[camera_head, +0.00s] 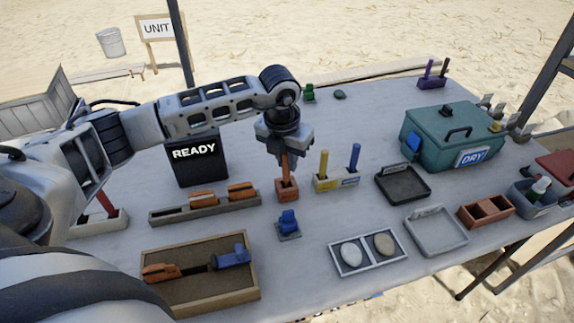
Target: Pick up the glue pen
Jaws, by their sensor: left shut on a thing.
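The glue pen (285,168) looks like a slim orange-brown stick standing upright. My left gripper (285,154) comes down over it from above and is shut on its upper part, which the fingers hide. The pen's lower end meets a small brown block holder (287,190) on the table; I cannot tell whether it sits in the holder or just clear of it. My right gripper is not in view.
A holder with yellow and blue pens (337,182) stands close to the right. A black READY panel (203,167) is at the left, with a long tool tray (170,216) in front. A green DRY box (450,131) and a black tray (409,190) lie right.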

